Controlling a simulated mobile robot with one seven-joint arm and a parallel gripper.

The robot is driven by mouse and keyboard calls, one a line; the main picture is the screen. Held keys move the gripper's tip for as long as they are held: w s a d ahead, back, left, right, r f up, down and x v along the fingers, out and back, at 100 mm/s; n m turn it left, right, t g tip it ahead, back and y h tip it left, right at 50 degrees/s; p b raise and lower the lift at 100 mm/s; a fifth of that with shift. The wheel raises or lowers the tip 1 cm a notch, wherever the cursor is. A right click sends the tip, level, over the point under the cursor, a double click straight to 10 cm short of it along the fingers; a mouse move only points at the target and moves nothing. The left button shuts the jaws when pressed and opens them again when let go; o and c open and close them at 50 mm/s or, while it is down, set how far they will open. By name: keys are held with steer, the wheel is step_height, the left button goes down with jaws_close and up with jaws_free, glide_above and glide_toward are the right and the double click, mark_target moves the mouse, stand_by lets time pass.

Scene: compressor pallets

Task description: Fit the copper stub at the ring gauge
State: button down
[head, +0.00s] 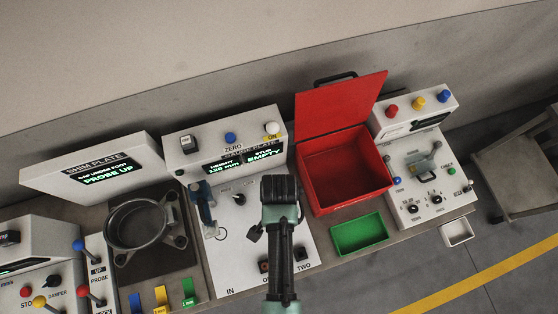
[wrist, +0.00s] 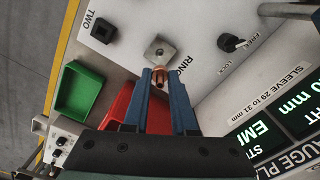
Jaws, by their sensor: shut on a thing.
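My gripper (wrist: 159,74) shows its two blue fingers in the wrist view, shut on a small copper stub (wrist: 158,83). The ring gauge (wrist: 160,51) is a grey square metal block with a dark central hole, beside the RING label on the white gauge plate. The stub shows just below the block in the picture, apart from the hole. I cannot tell its height above the plate. In the head view my arm covers the right part of the gauge plate (head: 236,262) and hides the fingers, stub and ring gauge.
A black square socket marked TWO (wrist: 103,30) and a black FREE/LOCK knob (wrist: 230,42) are near the ring gauge. A red open-lidded box (head: 342,205) and green tray (head: 359,233) stand to the right. A blue clamp (head: 203,205) stands on the plate's left.

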steer(key=shift+r+p, duration=0.1)
steer(key=shift+p, duration=0.3)
step_height(320, 180, down, 6)
steer(key=b, duration=0.4)
steer(key=shift+p, duration=0.4)
stand_by(1.9)
steer(key=shift+f+b, duration=1.1)
steer(key=shift+f, duration=0.35)
steer(key=c, duration=0.6)
jaws_free()
steer(key=shift+c, duration=0.2)
steer(key=shift+r, duration=0.1)
step_height(320, 180, up, 13)
steer(key=shift+f+b, duration=0.1)
steer(key=shift+b, duration=0.3)
